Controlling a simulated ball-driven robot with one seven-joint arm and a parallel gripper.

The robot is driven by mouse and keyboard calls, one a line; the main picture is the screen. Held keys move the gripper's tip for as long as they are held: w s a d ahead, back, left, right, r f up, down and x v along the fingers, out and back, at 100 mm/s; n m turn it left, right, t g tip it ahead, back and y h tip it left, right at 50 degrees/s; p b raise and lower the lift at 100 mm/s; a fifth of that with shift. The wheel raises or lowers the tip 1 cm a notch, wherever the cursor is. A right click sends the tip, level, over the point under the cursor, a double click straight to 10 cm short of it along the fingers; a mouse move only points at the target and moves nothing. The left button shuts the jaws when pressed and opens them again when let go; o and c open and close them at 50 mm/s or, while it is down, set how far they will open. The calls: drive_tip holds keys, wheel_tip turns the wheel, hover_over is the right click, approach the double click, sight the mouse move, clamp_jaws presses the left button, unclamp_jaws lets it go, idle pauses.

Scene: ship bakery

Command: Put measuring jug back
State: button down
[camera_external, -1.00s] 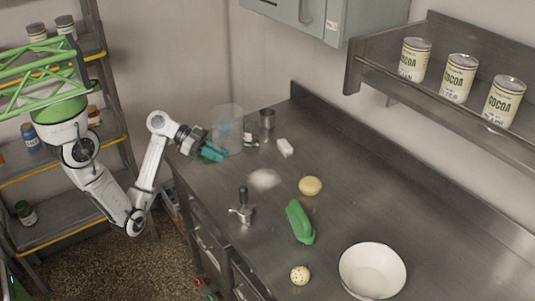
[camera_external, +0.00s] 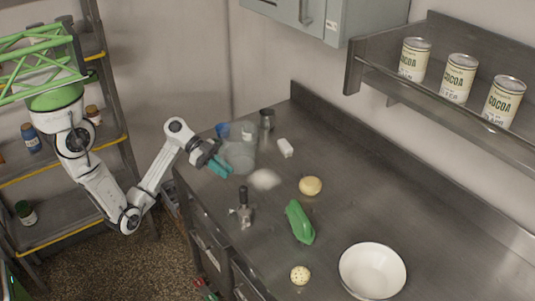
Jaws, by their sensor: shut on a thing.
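The measuring jug (camera_external: 240,154) looks like a clear, see-through container at the far left end of the steel counter. My gripper (camera_external: 221,167), with teal fingers, is at the jug's left side and shut on it. The jug appears somewhat tilted. Its handle cannot be made out, and I cannot tell whether its base touches the counter.
On the steel counter (camera_external: 345,200), a blue item (camera_external: 222,130), a metal cup (camera_external: 267,119) and a white block (camera_external: 285,147) stand close by. A flour patch, dough, a green object (camera_external: 299,222) and a white bowl (camera_external: 372,270) lie nearer. A wall shelf holds cocoa tins.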

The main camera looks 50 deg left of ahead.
drive_tip(key=w+f, duration=0.1)
drive_tip(key=f, duration=0.1)
drive_tip(key=w+f, duration=0.1)
drive_tip(key=w, duration=0.1)
drive_tip(key=shift+w+d+f, duration=0.15)
drive_tip(key=shift+f, duration=0.25)
drive_tip(key=shift+f+p, duration=0.75)
drive_tip(key=shift+f, duration=0.85)
drive_tip(key=shift+f, duration=0.15)
drive_tip(key=c, duration=1.1)
unclamp_jaws()
drive_tip(key=shift+r, duration=0.2)
drive_tip(key=b+v, duration=0.3)
drive_tip(key=v, duration=0.9)
